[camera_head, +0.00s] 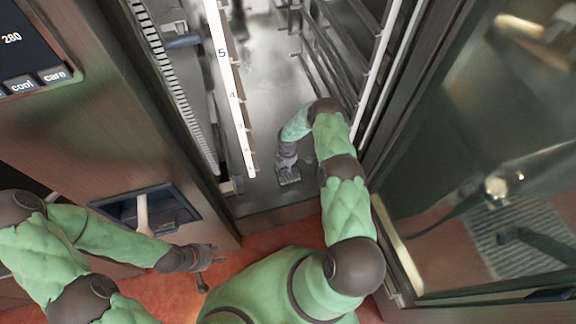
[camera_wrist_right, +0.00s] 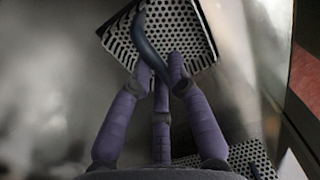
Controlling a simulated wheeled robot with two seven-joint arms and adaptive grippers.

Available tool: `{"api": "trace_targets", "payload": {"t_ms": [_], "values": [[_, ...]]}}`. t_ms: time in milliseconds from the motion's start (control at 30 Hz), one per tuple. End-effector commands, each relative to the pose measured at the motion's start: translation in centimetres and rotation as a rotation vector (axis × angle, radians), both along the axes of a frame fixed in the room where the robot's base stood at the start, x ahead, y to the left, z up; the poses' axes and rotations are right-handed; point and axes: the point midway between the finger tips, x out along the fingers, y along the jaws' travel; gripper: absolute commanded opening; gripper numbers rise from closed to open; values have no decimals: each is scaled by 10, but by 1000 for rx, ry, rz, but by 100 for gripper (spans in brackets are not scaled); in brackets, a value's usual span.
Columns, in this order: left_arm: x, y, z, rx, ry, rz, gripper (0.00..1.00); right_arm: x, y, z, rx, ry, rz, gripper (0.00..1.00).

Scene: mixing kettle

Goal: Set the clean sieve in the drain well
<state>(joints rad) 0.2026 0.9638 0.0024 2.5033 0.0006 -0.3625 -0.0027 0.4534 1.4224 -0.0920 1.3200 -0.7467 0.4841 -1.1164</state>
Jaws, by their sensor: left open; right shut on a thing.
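The sieve (camera_head: 289,177) is a small perforated metal plate; in the right wrist view its holes and a curved dark handle show clearly (camera_wrist_right: 185,22). My right gripper (camera_head: 287,165) is inside the steel chamber, low over its floor, shut on the sieve's handle; its fingers also show in the right wrist view (camera_wrist_right: 160,75). The sieve appears tilted in that view. A second perforated surface (camera_wrist_right: 250,155) lies partly hidden behind the fingers; I cannot tell if it covers the drain well. The well itself is not clearly visible. My left gripper (camera_head: 208,257) is open and empty outside the chamber.
Rack rails (camera_head: 323,50) line the chamber's right side, and a numbered strip (camera_head: 232,95) stands at its left edge. The glass door (camera_head: 480,150) stands open at right. A dark recess with a pale handle (camera_head: 143,215) is in the left panel. The floor outside (camera_head: 262,234) is red.

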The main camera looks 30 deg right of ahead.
Motion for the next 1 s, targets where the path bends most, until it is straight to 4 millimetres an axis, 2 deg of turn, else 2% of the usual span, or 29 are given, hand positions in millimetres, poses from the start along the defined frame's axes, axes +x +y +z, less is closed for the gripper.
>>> {"api": "trace_targets", "payload": {"t_ms": [500,1000], "values": [[0,0,0,0,0,0,42,0,0,-15,0,0,0,0],[0,0,0,0,0,0,42,0,0,-17,0,0,0,0]]}}
